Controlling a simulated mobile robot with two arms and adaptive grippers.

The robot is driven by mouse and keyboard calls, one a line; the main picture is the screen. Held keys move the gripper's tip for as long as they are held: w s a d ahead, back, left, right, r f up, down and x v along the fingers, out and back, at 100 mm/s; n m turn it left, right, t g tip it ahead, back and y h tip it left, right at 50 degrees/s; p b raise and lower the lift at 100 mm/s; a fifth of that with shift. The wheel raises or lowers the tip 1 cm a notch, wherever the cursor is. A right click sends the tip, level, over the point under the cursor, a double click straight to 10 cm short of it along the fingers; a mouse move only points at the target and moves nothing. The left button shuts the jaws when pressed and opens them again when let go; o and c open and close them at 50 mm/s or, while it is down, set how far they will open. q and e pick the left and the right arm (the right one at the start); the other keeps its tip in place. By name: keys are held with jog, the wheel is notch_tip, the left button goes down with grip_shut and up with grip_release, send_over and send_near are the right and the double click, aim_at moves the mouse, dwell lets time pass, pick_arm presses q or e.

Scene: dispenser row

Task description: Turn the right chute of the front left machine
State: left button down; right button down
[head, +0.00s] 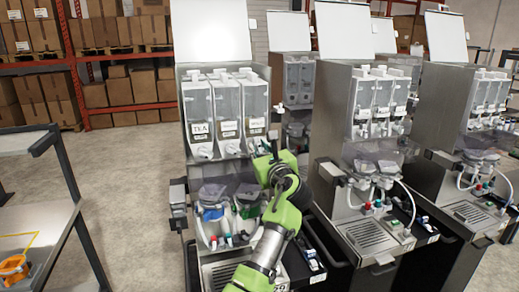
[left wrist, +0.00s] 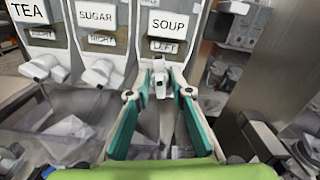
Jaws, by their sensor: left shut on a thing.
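The front left machine (head: 199,85) holds three clear canisters side by side, with white chutes below. In the left wrist view they are labelled TEA (left wrist: 28,11), SUGAR (left wrist: 95,15) and SOUP (left wrist: 168,24). Small plates below appear to read RIGHT, RIGHT and LEFT. The right chute (left wrist: 160,76), under SOUP, is a white spout between the green-padded fingers of my left gripper (left wrist: 160,94). My left gripper (head: 264,152) is shut on this chute at the machine's front; it hides the chute in the head view. My right gripper is not in view.
Clear bins (head: 214,193) and coloured bottle caps sit lower on the machine. Similar machines (head: 335,110) stand close on the right. A metal cart (head: 45,225) is at the left, with open floor (head: 120,190) between. Shelves of boxes stand behind.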

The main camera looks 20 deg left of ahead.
pick_arm(q)
jog(key=n, duration=0.1)
jog(key=n+b, duration=0.1)
jog(key=n, duration=0.1)
jog(key=n+b, duration=0.1)
jog(key=shift+a+f+n, duration=0.1)
jog(key=shift+f+n, duration=0.15)
jog(key=shift+n, duration=0.05)
jog(key=n+b, duration=0.4)
jog(key=n, duration=0.2)
jog(key=shift+s, duration=0.1)
jog(key=n+b, duration=0.4)
jog(key=n, duration=0.1)
jog(key=shift+n, duration=0.4)
jog(key=n+b, duration=0.2)
jog(key=n, duration=0.2)
jog(key=shift+b, duration=0.3)
jog(key=shift+r+n, duration=0.1)
jog(key=shift+n, duration=0.3)
jog(key=c, duration=2.2)
grip_release()
jog(key=shift+o, duration=0.2)
jog(key=shift+w+a, duration=0.1)
jog(key=shift+w, duration=0.1)
